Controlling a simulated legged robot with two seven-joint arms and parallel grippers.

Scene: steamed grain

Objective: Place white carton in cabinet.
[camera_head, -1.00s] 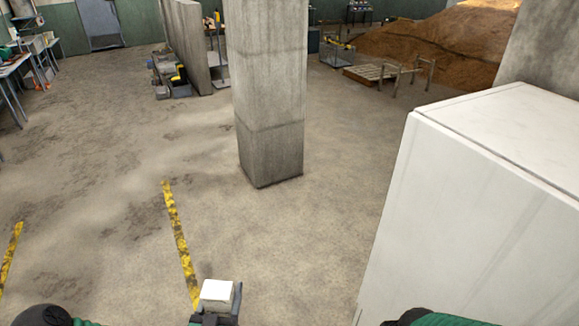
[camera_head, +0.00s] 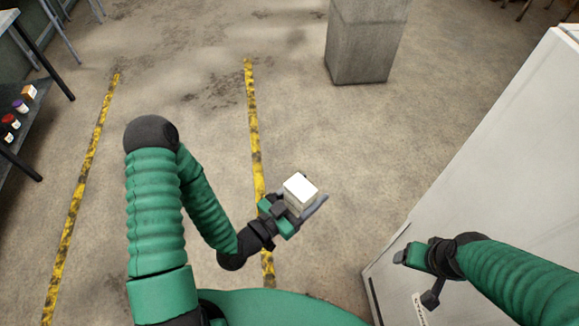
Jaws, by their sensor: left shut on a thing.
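The white carton (camera_head: 300,190) is a small white box in the middle of the head view. My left gripper (camera_head: 297,205) is shut on it and holds it above the floor, in front of my body. A large white cabinet (camera_head: 490,160) stands at the right. Its side faces me, and its inside does not show. My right gripper (camera_head: 405,258) is beside the cabinet's lower near part. I cannot tell whether it touches the cabinet or whether its fingers are apart.
A concrete pillar (camera_head: 365,45) stands at the top, left of the cabinet. A dark shelf (camera_head: 40,125) with small bottles and a box is at the left edge. Yellow tape lines (camera_head: 252,130) mark the floor. The concrete floor between pillar and arms is clear.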

